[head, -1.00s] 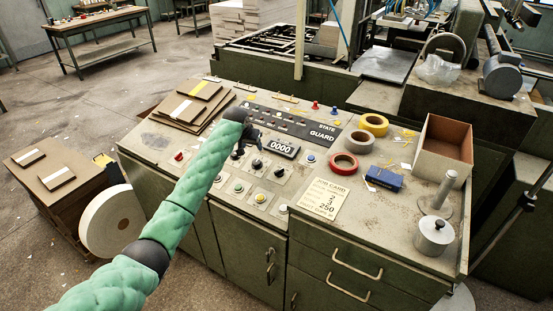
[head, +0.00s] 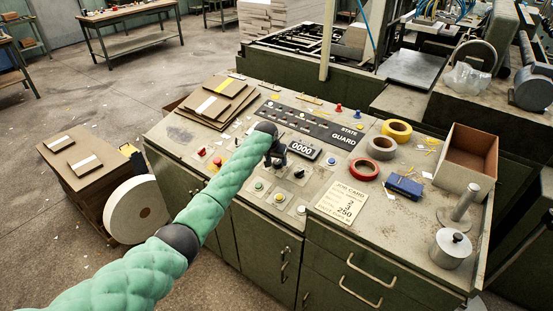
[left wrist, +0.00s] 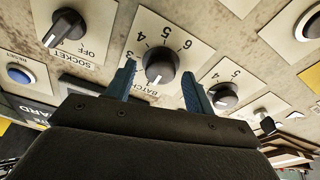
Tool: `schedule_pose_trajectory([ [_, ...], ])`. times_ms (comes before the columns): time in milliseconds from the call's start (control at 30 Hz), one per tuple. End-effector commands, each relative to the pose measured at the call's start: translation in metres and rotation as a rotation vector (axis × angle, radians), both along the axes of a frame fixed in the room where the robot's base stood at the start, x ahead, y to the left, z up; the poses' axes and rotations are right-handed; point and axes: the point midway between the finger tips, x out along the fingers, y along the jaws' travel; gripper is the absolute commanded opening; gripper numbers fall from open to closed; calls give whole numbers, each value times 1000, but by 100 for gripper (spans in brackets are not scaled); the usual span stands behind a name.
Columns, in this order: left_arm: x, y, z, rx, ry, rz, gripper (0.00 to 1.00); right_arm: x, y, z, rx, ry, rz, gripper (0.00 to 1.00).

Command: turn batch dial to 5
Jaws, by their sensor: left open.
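The batch dial (left wrist: 160,62) is a dark round knob on a pale plate marked BATCH, with numbers including 3, 5 and 6 around it, in the left wrist view. A pale mark shows on the knob's lower side; I cannot tell which number it indicates. My left gripper (left wrist: 158,69) is open, its two blue fingers on either side of the knob in that view. I cannot tell whether they touch it. In the head view my left gripper (head: 274,155) is over the control panel beside the counter, and hides the knob there. My right gripper is not in view.
The socket dial (left wrist: 68,25) and another numbered dial (left wrist: 225,95) flank the batch dial. The counter (head: 302,150) reads 0000. Tape rolls (head: 397,130), a job card (head: 342,202), an open box (head: 468,158) and cardboard sheets (head: 214,103) lie on the console.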

Motion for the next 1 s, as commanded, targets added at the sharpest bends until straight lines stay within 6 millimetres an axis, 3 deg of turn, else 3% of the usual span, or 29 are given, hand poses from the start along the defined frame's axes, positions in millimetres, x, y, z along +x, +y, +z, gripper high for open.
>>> schedule_pose_trajectory([
  [333, 1, -1, -3, 0, -1, 0, 51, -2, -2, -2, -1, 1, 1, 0],
  [567, 1, -1, -3, 0, -1, 0, 8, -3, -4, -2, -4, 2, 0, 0],
  [1000, 1, 0, -3, 17, -15, -90, 9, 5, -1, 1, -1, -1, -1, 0],
])
